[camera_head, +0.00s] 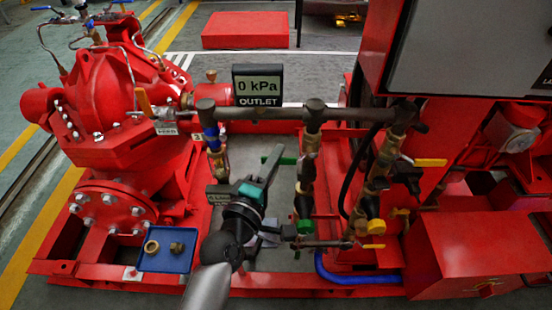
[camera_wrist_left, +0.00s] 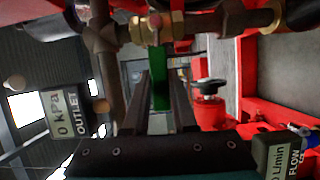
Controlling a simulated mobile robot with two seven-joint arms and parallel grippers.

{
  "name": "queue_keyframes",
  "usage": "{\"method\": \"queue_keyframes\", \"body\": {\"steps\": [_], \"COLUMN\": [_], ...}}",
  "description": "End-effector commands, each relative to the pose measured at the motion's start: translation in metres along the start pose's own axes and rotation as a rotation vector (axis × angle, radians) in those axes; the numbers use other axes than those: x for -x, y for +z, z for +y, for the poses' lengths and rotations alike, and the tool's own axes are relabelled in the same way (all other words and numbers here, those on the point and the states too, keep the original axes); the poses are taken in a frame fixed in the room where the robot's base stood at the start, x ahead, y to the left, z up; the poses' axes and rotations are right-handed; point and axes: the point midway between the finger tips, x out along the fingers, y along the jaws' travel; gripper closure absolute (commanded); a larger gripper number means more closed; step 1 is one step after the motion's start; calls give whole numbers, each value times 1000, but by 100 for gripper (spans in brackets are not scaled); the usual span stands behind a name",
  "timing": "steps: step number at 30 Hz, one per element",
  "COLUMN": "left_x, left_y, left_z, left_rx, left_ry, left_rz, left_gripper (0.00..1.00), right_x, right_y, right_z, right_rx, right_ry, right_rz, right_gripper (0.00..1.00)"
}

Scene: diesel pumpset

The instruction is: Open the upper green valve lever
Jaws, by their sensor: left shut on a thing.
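The upper green valve lever (camera_head: 287,160) sticks out to the left of the middle vertical pipe, below the dark horizontal pipe, in the head view. My left gripper (camera_head: 274,155) reaches up to it from below. In the left wrist view the green lever (camera_wrist_left: 160,88) lies between the two dark fingers of my left gripper (camera_wrist_left: 160,80), which are shut on it. The brass valve body (camera_wrist_left: 155,27) shows just beyond the fingertips. In the head view the fingers hide part of the lever. My right gripper is in neither view.
The outlet display (camera_head: 258,85) reads 0 kPa. A lower green valve handle (camera_head: 304,226) and a yellow lever (camera_head: 430,162) sit on nearby pipes. A blue tray (camera_head: 150,264) with two brass fittings lies at lower left. The red pump (camera_head: 105,95) stands left.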

Motion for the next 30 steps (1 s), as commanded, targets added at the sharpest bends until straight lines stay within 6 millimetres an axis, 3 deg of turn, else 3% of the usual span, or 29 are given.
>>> {"method": "queue_keyframes", "body": {"steps": [3, 30], "left_x": [0, 0], "left_y": [0, 0], "left_z": [0, -1], "left_rx": [-1, -1], "left_ry": [-1, -1], "left_rz": [0, 0], "left_gripper": [100, 100], "right_x": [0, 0], "right_y": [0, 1], "right_z": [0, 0], "right_rx": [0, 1], "right_ry": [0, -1], "right_rz": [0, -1], "right_gripper": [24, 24]}}
